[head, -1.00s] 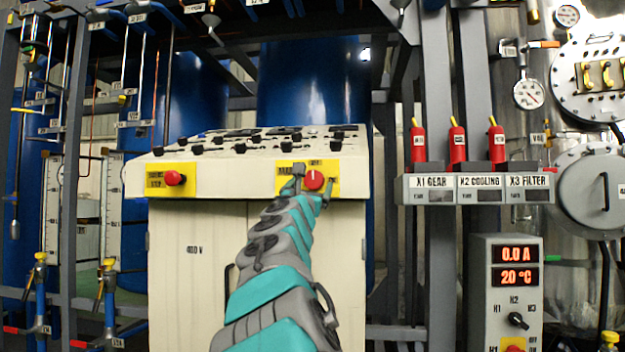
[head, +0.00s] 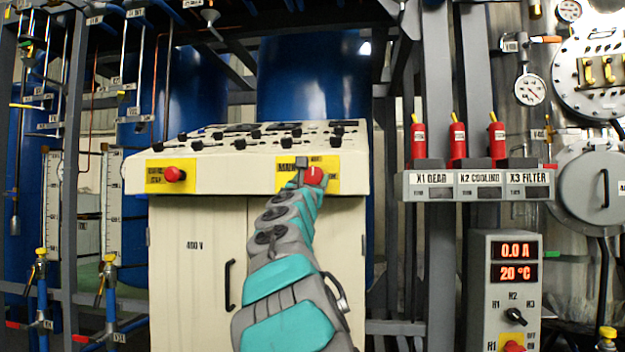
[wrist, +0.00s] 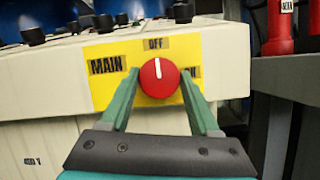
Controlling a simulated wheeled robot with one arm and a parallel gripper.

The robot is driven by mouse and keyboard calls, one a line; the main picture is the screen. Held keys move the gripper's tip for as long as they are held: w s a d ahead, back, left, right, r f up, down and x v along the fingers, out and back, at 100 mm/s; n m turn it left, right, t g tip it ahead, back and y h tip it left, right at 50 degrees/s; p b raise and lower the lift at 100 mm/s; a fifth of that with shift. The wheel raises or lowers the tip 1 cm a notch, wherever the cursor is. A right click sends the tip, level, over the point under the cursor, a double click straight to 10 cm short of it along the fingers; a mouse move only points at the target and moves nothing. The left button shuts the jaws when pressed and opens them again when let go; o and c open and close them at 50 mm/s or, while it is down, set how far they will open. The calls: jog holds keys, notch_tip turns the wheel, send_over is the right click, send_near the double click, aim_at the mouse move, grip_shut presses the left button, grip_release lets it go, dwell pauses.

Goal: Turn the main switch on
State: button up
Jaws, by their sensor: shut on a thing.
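The main switch is a round red knob (wrist: 160,79) with a white pointer line on a yellow plate (wrist: 103,82) marked MAIN and OFF. In the wrist view its pointer stands nearly upright, towards OFF; the label at the right is partly hidden by a finger. My gripper (wrist: 160,85) has its two teal fingers on either side of the knob, shut on it. In the head view the red knob (head: 314,176) shows at the right of the cream console's front, with my arm reaching up to it and hiding part of the plate.
A red emergency button (head: 175,174) on another yellow plate is at the console's left. Black knobs line the console's sloping top (head: 215,148). Right of it stand several red plugs, labelled boxes (head: 478,184) and a grey box (head: 505,290) reading 0.0 A and 20 °C.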

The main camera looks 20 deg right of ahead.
jog(key=c, duration=0.8)
jog(key=shift+o, duration=0.2)
